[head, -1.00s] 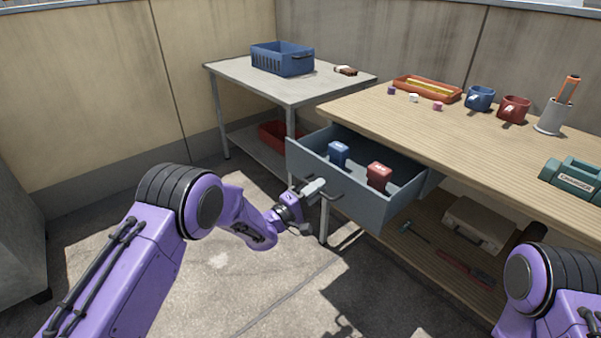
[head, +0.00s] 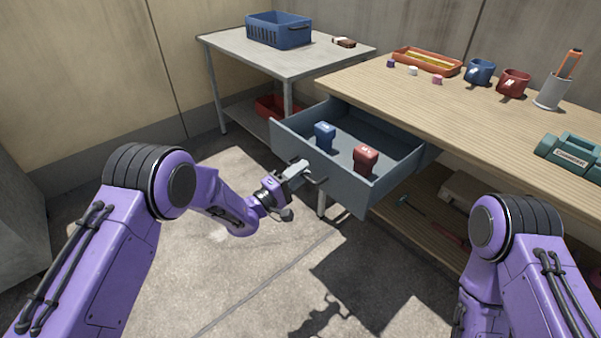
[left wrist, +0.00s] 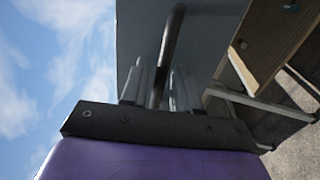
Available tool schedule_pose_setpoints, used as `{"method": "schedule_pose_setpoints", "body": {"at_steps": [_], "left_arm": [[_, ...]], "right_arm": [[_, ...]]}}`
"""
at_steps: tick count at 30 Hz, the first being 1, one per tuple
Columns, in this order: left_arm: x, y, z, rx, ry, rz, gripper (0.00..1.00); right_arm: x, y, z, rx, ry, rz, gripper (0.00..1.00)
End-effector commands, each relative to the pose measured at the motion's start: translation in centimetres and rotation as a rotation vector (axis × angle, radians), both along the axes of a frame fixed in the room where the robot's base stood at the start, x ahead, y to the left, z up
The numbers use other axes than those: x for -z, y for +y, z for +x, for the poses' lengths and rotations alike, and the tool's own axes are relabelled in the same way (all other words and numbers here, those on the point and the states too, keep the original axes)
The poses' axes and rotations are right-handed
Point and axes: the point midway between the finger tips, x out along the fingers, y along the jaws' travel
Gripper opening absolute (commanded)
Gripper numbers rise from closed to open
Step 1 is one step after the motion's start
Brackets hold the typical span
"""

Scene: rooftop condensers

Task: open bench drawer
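The bench drawer (head: 346,192) is grey-blue and stands well out from under the wooden bench top (head: 440,110). A blue item (head: 325,135) and a red item (head: 365,160) stand inside it. My left gripper (head: 300,172) is at the bar handle (head: 320,181) on the drawer front. In the left wrist view, the handle (left wrist: 172,40) passes between the two fingers (left wrist: 158,90), which are closed about it.
A grey side table (head: 300,66) with a blue basket (head: 278,32) stands at the back left. Mugs (head: 480,71), an orange tray (head: 428,62) and a green case (head: 568,153) are on the bench. The floor before the drawer is clear.

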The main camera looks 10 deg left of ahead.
Motion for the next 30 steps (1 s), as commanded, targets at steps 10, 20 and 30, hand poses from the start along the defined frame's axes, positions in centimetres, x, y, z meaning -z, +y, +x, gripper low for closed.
{"method": "schedule_pose_setpoints", "body": {"at_steps": [10, 20, 30], "left_arm": [[0.3, 1.1, -1.1, -0.001, 0.002, 0.0, 0.3], [1.8, 6.1, -6.4, -0.003, 0.002, -0.001, 0.3], [2.1, 7.1, -7.6, 0.0, 0.0, -0.001, 0.3]], "right_arm": [[-0.1, 0.0, 0.0, 0.0, 0.0, 0.0, 0.43], [-0.3, 0.0, 0.0, 0.0, 0.0, 0.0, 0.43], [-0.3, 0.0, 0.0, 0.0, 0.0, 0.0, 0.43]]}}
